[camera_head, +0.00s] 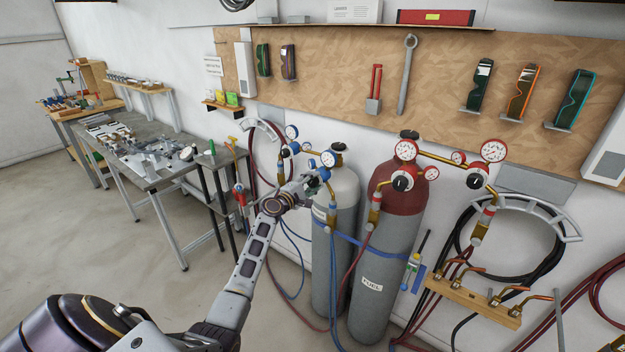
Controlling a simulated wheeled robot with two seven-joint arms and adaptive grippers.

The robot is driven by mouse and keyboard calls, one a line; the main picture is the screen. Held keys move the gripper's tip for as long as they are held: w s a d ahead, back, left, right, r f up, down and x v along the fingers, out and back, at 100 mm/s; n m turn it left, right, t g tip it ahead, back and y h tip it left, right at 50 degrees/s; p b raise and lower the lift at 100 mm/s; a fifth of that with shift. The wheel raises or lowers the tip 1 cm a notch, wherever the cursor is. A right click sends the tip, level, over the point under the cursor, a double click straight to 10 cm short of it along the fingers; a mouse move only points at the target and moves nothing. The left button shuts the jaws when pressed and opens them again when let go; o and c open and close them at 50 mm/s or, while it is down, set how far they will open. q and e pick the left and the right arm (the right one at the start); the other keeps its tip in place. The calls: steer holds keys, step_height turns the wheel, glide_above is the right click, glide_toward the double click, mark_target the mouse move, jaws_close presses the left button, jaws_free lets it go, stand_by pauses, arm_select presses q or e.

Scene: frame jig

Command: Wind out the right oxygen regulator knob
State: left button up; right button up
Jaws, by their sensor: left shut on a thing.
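The oxygen cylinder (342,190) is grey with a pale top and stands against the wall. Blue-rimmed gauges mark two oxygen regulators, a left one (292,132) and a right one (328,158) in front of the cylinder's valve. My right gripper is not in view.
A red-topped fuel cylinder (380,265) stands close on the right, with red-rimmed gauges (405,149) and a black-and-white knob (402,181). Blue and red hoses hang around both cylinders. A metal workbench (150,170) is at left; the floor before it is clear.

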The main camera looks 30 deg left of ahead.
arm_select(q)
steer(key=n+p, duration=0.1)
steer(key=n, duration=0.2)
steer(key=shift+f+n, duration=0.15)
steer(key=shift+n, duration=0.15)
stand_by(0.3)
steer(key=o, duration=1)
steer(key=shift+o, duration=0.2)
steer(key=shift+s, duration=0.15)
steer(key=s+a, duration=0.1)
steer(key=s, duration=1)
steer(key=shift+s, duration=0.35)
